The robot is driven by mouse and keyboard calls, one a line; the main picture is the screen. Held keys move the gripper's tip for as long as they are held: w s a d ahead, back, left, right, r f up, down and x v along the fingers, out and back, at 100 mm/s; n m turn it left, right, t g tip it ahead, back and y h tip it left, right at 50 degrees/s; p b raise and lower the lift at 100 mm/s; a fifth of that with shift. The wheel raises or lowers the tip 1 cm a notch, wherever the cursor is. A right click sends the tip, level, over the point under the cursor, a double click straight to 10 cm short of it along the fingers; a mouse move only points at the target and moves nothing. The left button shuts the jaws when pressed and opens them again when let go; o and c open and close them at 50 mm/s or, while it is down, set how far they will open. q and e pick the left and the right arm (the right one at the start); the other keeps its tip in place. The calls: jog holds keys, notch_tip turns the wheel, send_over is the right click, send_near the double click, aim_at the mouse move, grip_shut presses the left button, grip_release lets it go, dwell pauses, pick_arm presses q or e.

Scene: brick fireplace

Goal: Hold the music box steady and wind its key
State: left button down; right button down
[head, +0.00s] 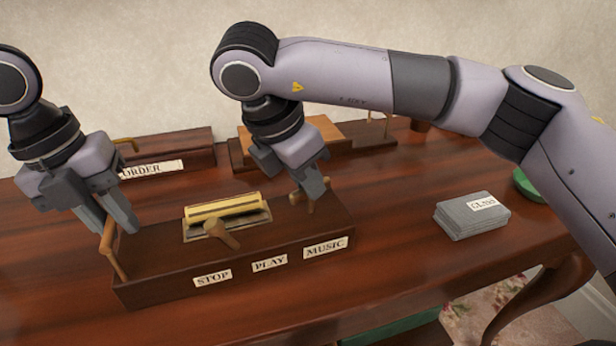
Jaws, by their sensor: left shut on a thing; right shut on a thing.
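The music box (160,280) is a long dark wooden box on the table, labelled STOP, PLAY and MUSIC along its front. A brass cylinder (222,207) sits in its top, with a wooden lever (220,233) in front. My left gripper (118,222) is shut on the upright wooden handle (108,250) at the box's left end; its fingers partly hide the handle's top. My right gripper (311,188) is shut on a small wooden key (310,206) on top near the right end. The fingers cover part of the key.
A stack of grey slabs (470,220) with a paper label lies right of the box. Behind stand a dark box labelled ORDER (185,148) and another wooden box (325,132). A green round object (527,186) is at the far right. The table (400,270) is clear in front.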

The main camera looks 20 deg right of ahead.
jog(key=shift+m+g, duration=0.3)
jog(key=shift+m, duration=0.5)
jog(key=c, duration=1.2)
grip_release()
jog(key=shift+o, duration=0.2)
jog(key=shift+a+r, duration=0.1)
jog(key=shift+r, duration=0.05)
jog(key=v, duration=1.1)
jog(key=shift+r, duration=0.35)
jog(key=shift+a, duration=0.15)
pick_arm(q)
jog(key=c, duration=0.9)
grip_release()
jog(key=shift+c, duration=0.2)
